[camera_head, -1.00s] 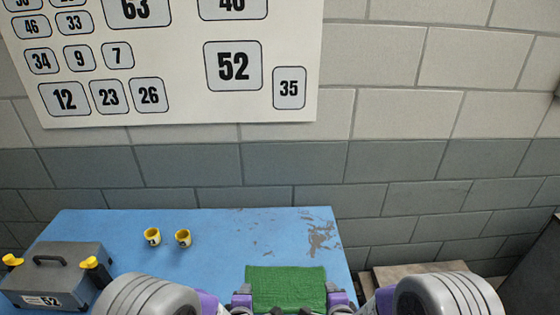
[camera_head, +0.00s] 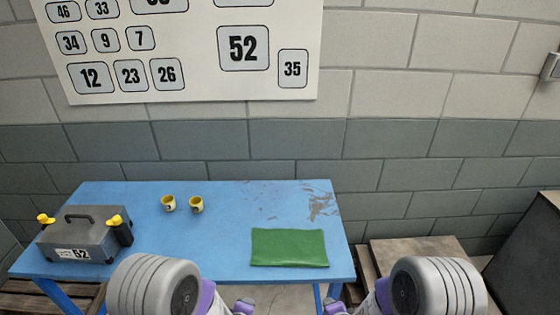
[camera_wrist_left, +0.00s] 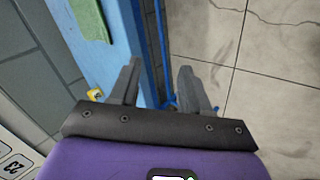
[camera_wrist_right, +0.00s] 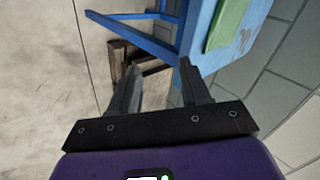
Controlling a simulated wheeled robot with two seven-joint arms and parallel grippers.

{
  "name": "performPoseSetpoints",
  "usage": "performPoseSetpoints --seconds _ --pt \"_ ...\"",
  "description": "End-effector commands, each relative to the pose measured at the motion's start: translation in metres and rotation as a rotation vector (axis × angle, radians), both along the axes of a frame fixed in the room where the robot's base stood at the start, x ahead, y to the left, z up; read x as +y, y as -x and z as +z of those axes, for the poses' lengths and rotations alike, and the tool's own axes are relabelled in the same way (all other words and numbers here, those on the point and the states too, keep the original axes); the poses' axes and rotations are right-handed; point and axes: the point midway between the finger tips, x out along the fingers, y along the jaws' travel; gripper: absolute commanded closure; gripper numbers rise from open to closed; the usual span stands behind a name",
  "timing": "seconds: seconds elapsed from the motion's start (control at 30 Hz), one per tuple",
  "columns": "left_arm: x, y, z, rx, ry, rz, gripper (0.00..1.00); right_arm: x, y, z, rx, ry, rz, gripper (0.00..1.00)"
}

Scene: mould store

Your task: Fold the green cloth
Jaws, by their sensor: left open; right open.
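The green cloth (camera_head: 289,248) lies flat as a rectangle near the front right of the blue table (camera_head: 215,235). It also shows at the top of the left wrist view (camera_wrist_left: 90,18) and of the right wrist view (camera_wrist_right: 226,22). My left gripper (camera_wrist_left: 158,72) is open and empty, off the table's front edge and apart from the cloth. My right gripper (camera_wrist_right: 160,82) is open and empty, also in front of the table and apart from the cloth. In the head view the fingertips are partly cut off at the bottom edge.
A grey case (camera_head: 84,238) with yellow latches stands at the table's left end. A wooden pallet (camera_head: 415,252) lies on the floor right of the table. The table around the cloth is clear.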

Motion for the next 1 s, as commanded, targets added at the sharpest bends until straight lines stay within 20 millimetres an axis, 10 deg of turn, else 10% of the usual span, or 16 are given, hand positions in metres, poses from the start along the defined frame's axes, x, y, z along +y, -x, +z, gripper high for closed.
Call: performPoseSetpoints --seconds 0.43,0.63,1.0 --pt "0.009 0.123 -0.124 0.414 -0.148 -0.731 0.53 0.028 0.121 -0.124 0.404 0.149 0.726 0.53" --pt "-0.002 0.163 -0.140 0.434 -0.105 -0.999 0.53 0.048 0.161 -0.142 0.434 0.109 0.991 0.53" --pt "-0.005 0.170 -0.142 0.427 -0.098 -1.056 0.53 0.053 0.168 -0.144 0.430 0.103 1.047 0.53"
